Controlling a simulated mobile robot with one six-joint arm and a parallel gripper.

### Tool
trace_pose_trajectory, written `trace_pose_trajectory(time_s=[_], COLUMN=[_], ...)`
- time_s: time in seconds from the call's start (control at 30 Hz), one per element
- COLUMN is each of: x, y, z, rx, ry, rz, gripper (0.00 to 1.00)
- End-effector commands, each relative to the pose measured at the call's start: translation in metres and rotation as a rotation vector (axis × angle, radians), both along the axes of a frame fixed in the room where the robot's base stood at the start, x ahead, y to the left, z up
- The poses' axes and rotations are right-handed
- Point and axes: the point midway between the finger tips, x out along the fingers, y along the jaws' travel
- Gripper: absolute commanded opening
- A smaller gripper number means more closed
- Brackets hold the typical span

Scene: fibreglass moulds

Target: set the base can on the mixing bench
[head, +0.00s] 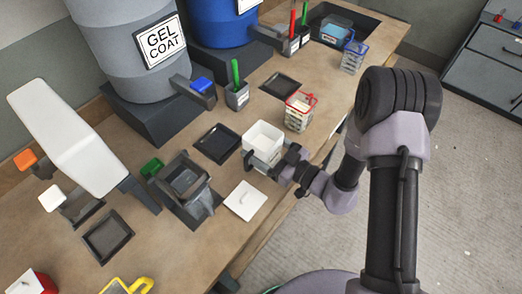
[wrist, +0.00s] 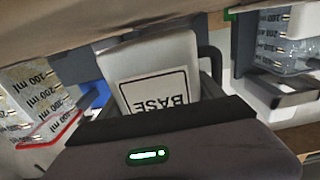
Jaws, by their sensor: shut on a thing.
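My gripper (head: 272,168) is shut on the can from the front right. Its dark body also shows in the wrist view (wrist: 170,125). The can looks upright in the head view. I cannot tell whether its bottom touches the bench.
A black tray (head: 218,143) lies left of the can, a white square plate (head: 245,201) in front. A red-rimmed clear cup (head: 299,112) stands behind right. A dark pitcher-like holder (head: 186,184), a green-handled pot (head: 237,95) and a grey GEL COAT drum (head: 125,55) stand left and behind.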

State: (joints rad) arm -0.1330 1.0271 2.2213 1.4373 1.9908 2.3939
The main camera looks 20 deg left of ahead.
Motion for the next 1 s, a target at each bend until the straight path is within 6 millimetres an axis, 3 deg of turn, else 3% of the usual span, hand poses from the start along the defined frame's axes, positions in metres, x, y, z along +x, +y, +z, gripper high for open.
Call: trace_pose_trajectory(time_s=[0.03, 0.07, 0.37, 0.4, 0.5, 0.8, 1.0], x=[0.0, 0.0, 0.0, 0.0, 0.0, -0.001, -0.014], y=[0.0, 0.0, -0.001, -0.001, -0.001, -0.002, -0.037], z=[-0.014, -0.015, -0.014, -0.014, -0.014, -0.011, -0.01], rx=[0.0, 0.0, 0.001, -0.001, -0.001, -0.001, -0.001], ry=[0.001, 0.0, -0.001, -0.002, -0.002, 0.0, 0.003], rz=[-0.001, -0.001, -0.001, 0.0, 0.0, -0.001, -0.005], gripper=[0.04, 0.04, 0.03, 0.82, 0.98, 0.98, 0.98])
